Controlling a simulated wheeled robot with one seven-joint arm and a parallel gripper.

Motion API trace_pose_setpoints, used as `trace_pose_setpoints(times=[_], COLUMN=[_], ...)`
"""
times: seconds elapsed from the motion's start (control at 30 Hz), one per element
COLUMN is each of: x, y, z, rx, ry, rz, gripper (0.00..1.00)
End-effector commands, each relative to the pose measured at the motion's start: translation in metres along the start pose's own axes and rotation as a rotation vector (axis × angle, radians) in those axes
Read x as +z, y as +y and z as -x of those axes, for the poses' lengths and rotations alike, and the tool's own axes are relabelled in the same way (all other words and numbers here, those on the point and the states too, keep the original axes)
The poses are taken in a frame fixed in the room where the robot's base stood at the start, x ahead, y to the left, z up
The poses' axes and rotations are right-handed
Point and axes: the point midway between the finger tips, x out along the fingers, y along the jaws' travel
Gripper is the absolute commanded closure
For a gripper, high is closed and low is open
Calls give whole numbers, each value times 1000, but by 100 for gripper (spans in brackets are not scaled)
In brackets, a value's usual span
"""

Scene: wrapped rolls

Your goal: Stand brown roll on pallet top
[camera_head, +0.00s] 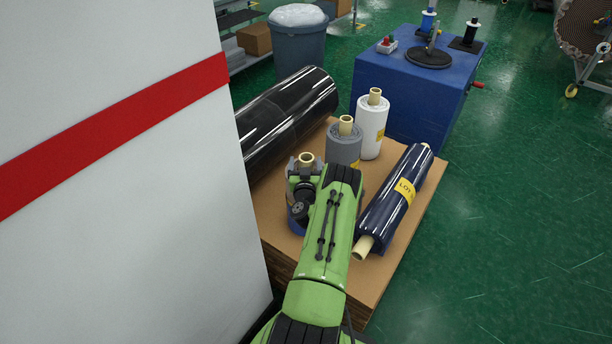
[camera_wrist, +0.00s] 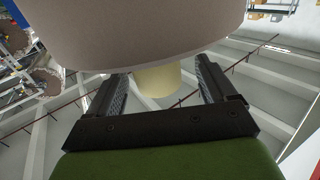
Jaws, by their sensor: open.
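The brown roll (camera_wrist: 140,30) fills the top of the wrist view, a wide taupe body with a pale yellow core (camera_wrist: 157,82) sticking out of its end. My gripper (camera_wrist: 162,82) is open, with one dark finger on each side of that core; I cannot tell whether either touches it. In the head view, my gripper (camera_head: 303,186) is over the near left part of the cardboard-topped pallet (camera_head: 402,264). A pale core end (camera_head: 306,159) shows just beyond it.
A grey roll (camera_head: 343,148) and a white roll (camera_head: 371,128) stand upright behind my gripper. A navy roll (camera_head: 396,200) lies to its right. A large black roll (camera_head: 290,112) lies behind left. A white wall (camera_head: 110,160) is at left; a blue cabinet (camera_head: 415,90) stands behind.

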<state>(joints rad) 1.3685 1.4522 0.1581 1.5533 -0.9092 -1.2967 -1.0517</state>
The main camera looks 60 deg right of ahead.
Motion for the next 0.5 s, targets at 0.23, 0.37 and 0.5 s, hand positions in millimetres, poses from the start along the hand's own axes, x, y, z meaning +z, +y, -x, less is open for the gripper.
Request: trace_pose_setpoints(times=[0.23, 0.37, 0.5], x=[5, 0, 3], y=[-3, -1, -1], z=[32, 42, 61], rx=[-6, -1, 3], ry=[-12, -6, -20], rz=[1, 3, 3], gripper=[16, 16, 16])
